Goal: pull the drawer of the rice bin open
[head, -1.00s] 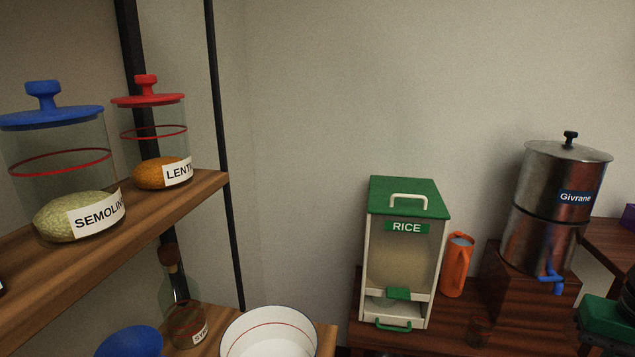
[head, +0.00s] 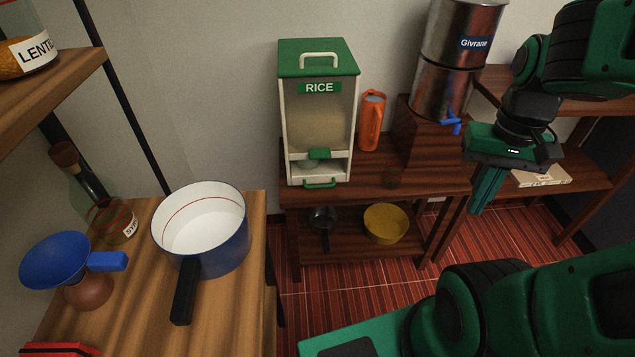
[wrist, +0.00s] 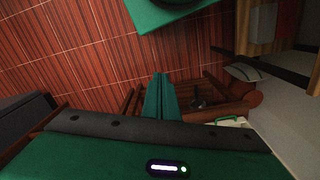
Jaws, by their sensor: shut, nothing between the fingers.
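The rice bin (head: 319,112) stands on the dark wooden table across from me in the head view. It has a green lid with a white handle, a clear front and a RICE label. Its drawer (head: 318,172) at the bottom has a green handle (head: 320,184) and looks shut. My gripper (head: 484,193) is to the right of the bin, in front of the table, with its green fingers together, pointing down and empty. In the wrist view the shut fingers (wrist: 160,97) show over the floor and table parts. Part of the bin's lid (wrist: 229,122) seems to show at the right there.
An orange jug (head: 371,121) stands right of the bin, then a metal water dispenser (head: 440,85) with a blue tap on a wooden block. A blue pot (head: 223,250) and a blue funnel (head: 60,262) are on the near left shelf. Red floor lies between.

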